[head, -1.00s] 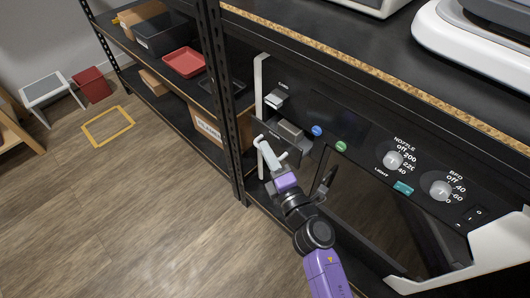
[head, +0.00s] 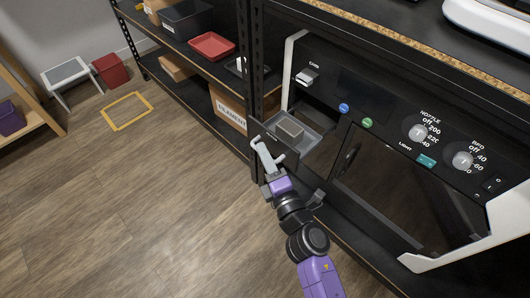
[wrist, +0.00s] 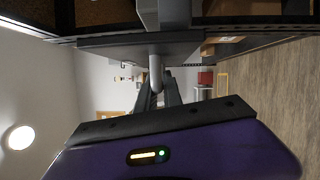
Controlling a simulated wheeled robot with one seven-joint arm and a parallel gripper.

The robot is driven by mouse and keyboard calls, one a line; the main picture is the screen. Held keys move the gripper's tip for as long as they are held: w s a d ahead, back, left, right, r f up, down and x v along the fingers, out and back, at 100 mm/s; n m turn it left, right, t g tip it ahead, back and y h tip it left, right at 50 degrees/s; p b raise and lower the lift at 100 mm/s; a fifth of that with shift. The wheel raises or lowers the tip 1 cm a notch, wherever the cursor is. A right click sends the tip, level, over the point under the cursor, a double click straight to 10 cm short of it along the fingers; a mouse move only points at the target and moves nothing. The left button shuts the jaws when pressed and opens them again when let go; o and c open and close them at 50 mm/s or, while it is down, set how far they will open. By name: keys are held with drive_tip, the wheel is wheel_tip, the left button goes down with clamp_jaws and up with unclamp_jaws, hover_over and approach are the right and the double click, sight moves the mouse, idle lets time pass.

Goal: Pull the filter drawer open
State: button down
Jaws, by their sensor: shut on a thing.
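The filter drawer (head: 312,132) is slid partly out of the printer's dark front panel, with its grey tray showing. A grey block (head: 290,127) sits inside it. The drawer's dark front plate (head: 283,148) carries a light grey bar handle (head: 264,154), which also shows in the wrist view (wrist: 155,76). My gripper (head: 270,174) is shut on the handle, in front of the drawer. In the wrist view its dark fingers (wrist: 161,92) reach to the handle, and the drawer's plate spans above them. The exact contact is small and partly hidden.
The printer's closed door (head: 400,190) lies right of the drawer, below knobs (head: 418,133) and buttons. A black rack post (head: 251,90) stands close left of the drawer. Shelves with a red tray (head: 211,46) are farther left. The wood floor (head: 120,210) in front is clear.

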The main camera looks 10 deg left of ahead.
drive_tip(key=shift+d+f, duration=0.1)
drive_tip(key=c, duration=1.5)
unclamp_jaws()
drive_tip(key=p+v, duration=0.1)
drive_tip(key=v, duration=0.6)
drive_tip(key=shift+s, duration=0.4)
drive_tip(key=shift+d, duration=0.2)
